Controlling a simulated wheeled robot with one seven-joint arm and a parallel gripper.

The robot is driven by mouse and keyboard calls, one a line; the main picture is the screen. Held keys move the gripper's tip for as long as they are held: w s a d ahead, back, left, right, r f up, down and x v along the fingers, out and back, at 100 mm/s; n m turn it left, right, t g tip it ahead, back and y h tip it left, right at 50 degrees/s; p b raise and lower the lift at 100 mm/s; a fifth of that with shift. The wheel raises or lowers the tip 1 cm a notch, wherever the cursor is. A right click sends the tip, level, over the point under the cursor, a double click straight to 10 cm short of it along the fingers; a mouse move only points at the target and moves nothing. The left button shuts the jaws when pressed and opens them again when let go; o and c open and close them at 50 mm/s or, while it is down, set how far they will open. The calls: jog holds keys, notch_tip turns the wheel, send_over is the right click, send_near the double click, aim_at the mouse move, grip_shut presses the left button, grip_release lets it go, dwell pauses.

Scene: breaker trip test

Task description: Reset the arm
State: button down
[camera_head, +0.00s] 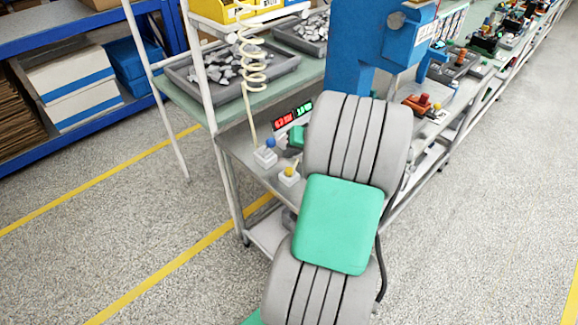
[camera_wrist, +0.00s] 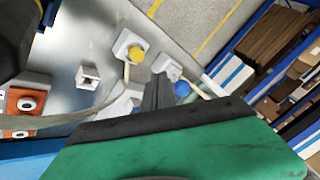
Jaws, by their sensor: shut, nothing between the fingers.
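My gripper (camera_wrist: 157,82) shows in the wrist view as dark fingers closed together beyond my green wrist housing. Nothing is held between them. The fingertips point at the bench near a yellow-knobbed switch (camera_wrist: 136,54) and a blue-knobbed switch (camera_wrist: 181,89); whether they touch anything I cannot tell. In the head view my grey and green arm reaches up over the bench front and hides the fingers. The same yellow-knobbed switch (camera_head: 289,174) and blue-knobbed switch (camera_head: 267,153) stand on white bases to the left of the arm.
A red and green display (camera_head: 293,117) sits behind the switches. A blue machine (camera_head: 366,55) stands behind my arm. A grey tray (camera_head: 232,78) of metal parts lies at the back left. The bench continues right with devices. The speckled floor (camera_head: 110,235) at left is clear.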

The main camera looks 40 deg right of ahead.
jog(key=shift+r+p, duration=0.35)
jog(key=shift+r, duration=0.45)
jog(key=shift+f, duration=0.1)
jog(key=shift+w+a, duration=0.1)
jog(key=shift+a, duration=0.25)
jog(key=w+a+r+n+g, duration=0.1)
jog(key=a+r+n, duration=0.15)
jog(key=a, duration=0.55)
jog(key=w+a+r+n+g, duration=0.1)
jog(key=a+r, duration=0.2)
jog(key=a, duration=0.4)
jog(key=s+a+r+n+g+h, duration=0.1)
jog(key=s+a+r+n, duration=0.2)
jog(key=s+a, duration=0.8)
jog(key=a+n, duration=0.1)
jog(key=a, duration=0.3)
jog(key=shift+s+a+r, duration=0.15)
jog(key=shift+s+a, duration=0.15)
